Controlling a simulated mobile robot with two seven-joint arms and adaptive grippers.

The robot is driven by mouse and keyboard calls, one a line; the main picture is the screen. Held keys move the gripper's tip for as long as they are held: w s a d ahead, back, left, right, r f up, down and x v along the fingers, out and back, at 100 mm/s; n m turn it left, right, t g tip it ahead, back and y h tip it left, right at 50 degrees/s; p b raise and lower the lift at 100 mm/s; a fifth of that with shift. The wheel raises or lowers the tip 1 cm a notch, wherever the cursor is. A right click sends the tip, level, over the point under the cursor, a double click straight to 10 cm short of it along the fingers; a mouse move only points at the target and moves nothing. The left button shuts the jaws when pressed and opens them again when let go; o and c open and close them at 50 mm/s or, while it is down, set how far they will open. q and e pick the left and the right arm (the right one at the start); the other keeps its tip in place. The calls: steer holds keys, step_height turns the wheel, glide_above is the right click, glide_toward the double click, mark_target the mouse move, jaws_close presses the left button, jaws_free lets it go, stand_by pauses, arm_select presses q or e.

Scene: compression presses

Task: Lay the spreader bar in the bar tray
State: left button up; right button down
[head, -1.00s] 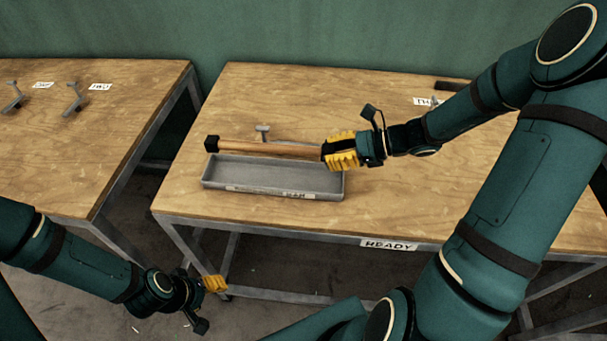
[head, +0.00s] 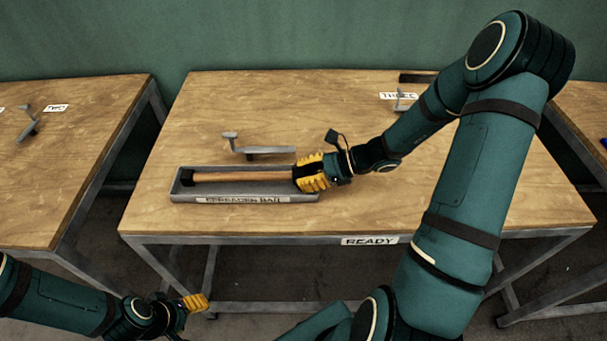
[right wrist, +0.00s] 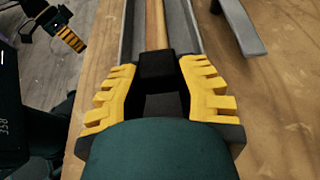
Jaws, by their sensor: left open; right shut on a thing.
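The spreader bar (head: 240,177) is a wooden rod with black ends. It lies lengthwise within the outline of the grey bar tray (head: 290,198), labelled SPREADER BAR on its front; I cannot tell whether it touches the tray floor. My right gripper (head: 311,172) is shut on the bar's right end, at the tray's right end. In the right wrist view the black end (right wrist: 157,70) sits between the yellow fingers, with the rod (right wrist: 160,25) running along between the tray walls (right wrist: 133,30). My left gripper (head: 197,302) is open and empty, low in front of the table.
The tray stands near the front edge of the wooden table (head: 480,200) marked READY. A grey metal handle piece (head: 258,150) lies just behind the tray. Another handle (head: 28,125) is on the left table. The table's right front is clear.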

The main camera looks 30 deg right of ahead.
steer(key=shift+f+b, duration=0.3)
steer(key=shift+f, duration=0.2)
steer(key=c, duration=1.1)
jaws_free()
steer(key=shift+r+p, duration=0.45)
steer(key=shift+r, duration=0.1)
steer(key=p+v, duration=0.2)
steer(key=v, duration=1)
steer(key=shift+r, duration=0.1)
